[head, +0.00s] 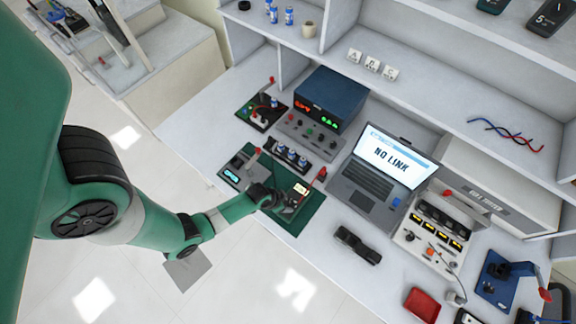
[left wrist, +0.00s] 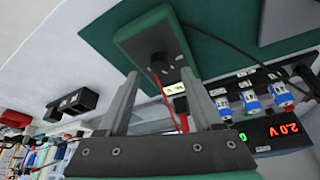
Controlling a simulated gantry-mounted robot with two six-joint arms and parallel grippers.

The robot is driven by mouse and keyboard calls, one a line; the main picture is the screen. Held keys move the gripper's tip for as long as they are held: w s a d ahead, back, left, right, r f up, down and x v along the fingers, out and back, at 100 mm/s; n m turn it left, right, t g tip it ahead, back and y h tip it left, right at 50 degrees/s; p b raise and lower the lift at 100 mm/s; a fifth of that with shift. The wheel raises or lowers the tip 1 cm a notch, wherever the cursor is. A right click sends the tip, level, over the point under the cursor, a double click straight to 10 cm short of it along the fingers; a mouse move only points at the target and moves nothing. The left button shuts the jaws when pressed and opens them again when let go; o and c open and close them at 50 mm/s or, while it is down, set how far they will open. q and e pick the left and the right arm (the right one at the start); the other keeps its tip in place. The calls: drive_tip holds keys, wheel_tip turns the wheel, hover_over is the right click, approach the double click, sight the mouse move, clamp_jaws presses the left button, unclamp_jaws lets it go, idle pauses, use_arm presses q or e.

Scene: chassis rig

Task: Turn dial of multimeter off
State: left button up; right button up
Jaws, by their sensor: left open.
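The multimeter (head: 301,188) lies on a green mat (head: 303,221) on the workbench, its small lit display partly visible beside my gripper in the head view. In the left wrist view the multimeter (left wrist: 140,28) has a green casing and a grey face. Its dark round dial (left wrist: 159,62) is on that face. In the head view my left gripper (head: 276,199) covers part of the multimeter. My right gripper is not in view.
A power supply (head: 331,98) with red and green digits stands behind. A laptop (head: 383,166) reading NO LINK is to the right. A black device (head: 357,246) and a red tray (head: 422,305) lie near the front edge. Red and dark leads run by the multimeter.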

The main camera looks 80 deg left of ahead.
sight(289, 204)
use_arm(q)
drive_tip(key=b+x, duration=0.1)
drive_tip(key=x, duration=0.2)
drive_tip(key=shift+f, duration=0.15)
clamp_jaws()
